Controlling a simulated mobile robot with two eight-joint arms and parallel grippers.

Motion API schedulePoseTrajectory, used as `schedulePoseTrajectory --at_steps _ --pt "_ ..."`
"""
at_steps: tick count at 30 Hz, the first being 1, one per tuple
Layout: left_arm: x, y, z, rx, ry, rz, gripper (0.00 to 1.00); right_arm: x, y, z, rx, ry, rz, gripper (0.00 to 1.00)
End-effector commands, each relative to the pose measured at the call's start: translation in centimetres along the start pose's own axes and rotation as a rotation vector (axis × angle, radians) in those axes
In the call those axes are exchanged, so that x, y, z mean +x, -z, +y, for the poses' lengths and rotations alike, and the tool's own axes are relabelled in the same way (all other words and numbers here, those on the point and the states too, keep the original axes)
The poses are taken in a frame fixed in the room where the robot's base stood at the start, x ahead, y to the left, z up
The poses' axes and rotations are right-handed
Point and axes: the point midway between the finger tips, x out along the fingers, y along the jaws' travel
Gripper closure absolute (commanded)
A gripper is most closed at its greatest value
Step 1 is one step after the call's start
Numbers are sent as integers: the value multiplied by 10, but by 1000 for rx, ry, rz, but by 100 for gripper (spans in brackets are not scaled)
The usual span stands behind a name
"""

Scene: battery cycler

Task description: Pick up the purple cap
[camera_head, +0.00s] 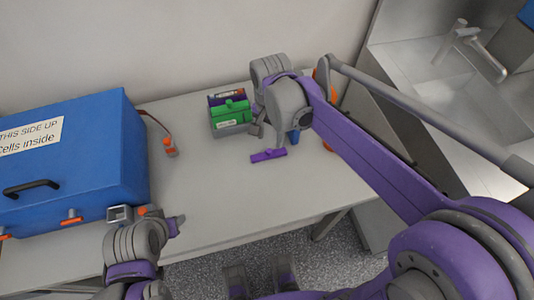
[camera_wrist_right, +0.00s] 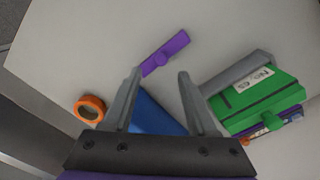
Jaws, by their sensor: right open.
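The purple cap (camera_head: 268,155) is a narrow bar with a small raised knob, lying on the grey table in front of the green box. In the right wrist view the cap (camera_wrist_right: 165,53) lies just beyond my fingertips, apart from them. My right gripper (camera_wrist_right: 160,73) is open, with nothing between its fingers. In the head view my right gripper (camera_head: 260,128) hangs behind the cap, partly hidden by its own wrist. My left gripper (camera_head: 178,223) is at the table's front edge beside the blue case; its jaws are not clear.
A green box (camera_head: 231,114) with a grey part stands behind the cap. A blue object (camera_wrist_right: 152,115) and an orange ring (camera_wrist_right: 90,108) lie near my right gripper. A large blue case (camera_head: 70,165) fills the left. The table's front middle is clear.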

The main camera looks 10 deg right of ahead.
Motion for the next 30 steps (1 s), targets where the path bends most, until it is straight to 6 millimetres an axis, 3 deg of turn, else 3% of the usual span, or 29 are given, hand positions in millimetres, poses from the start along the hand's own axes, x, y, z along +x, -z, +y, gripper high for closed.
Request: schedulePoseTrajectory --at_steps 7,15,24,30 --pt "2 -1 0 0 0 -1 50 22 0 -1 -1 1 0 42" --pt "5 -4 0 0 0 -2 50 60 -1 -3 -1 1 1 42" --pt "5 -4 0 0 0 -2 50 64 -2 -3 -1 1 1 42" --pt "5 -4 0 0 0 -2 50 64 -2 -3 -1 1 1 76"
